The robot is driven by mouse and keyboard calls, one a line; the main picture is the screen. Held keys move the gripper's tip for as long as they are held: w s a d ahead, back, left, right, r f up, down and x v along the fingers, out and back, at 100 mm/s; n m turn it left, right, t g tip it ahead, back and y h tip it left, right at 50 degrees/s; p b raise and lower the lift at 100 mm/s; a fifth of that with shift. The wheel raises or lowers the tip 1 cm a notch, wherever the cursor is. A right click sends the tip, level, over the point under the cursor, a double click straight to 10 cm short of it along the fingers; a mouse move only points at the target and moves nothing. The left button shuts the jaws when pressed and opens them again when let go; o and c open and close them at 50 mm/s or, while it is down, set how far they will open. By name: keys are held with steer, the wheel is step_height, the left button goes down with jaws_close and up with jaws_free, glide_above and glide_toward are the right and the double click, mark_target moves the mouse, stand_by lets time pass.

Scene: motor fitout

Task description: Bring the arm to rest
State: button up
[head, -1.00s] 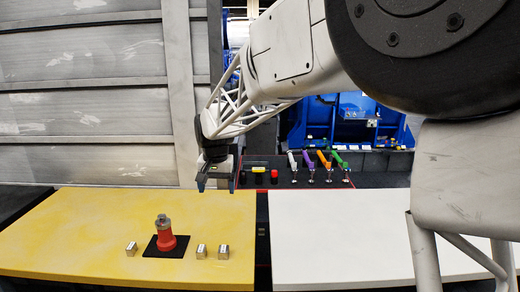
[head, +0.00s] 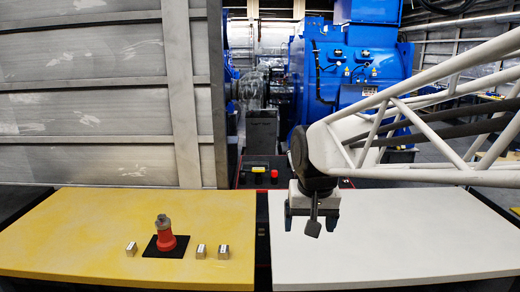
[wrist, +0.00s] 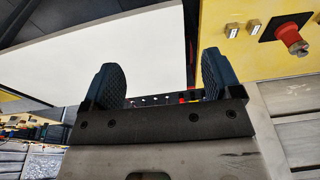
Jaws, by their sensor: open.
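My gripper (head: 311,216) hangs over the back left part of the white table (head: 400,245), pointing down. In the wrist view its two dark fingers (wrist: 164,82) stand well apart with nothing held between them. The white table (wrist: 100,55) fills much of that view beyond the fingers. My arm reaches in from the right edge of the head view.
On the yellow table (head: 70,235), a red part with a grey top (head: 166,240) stands on a black pad (head: 151,250). Small metal blocks (head: 131,248) flank it. A blue motor (head: 350,75) stands behind. The white table top looks clear.

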steer(key=s+d+f, duration=0.2)
steer(key=s+d, duration=0.2)
steer(key=s, duration=0.4)
steer(key=s+d+f, duration=0.3)
steer(key=s+d, duration=0.1)
steer(key=s, duration=0.5)
steer(key=shift+f+t, duration=0.25)
steer(key=shift+t, duration=0.05)
stand_by(1.0)
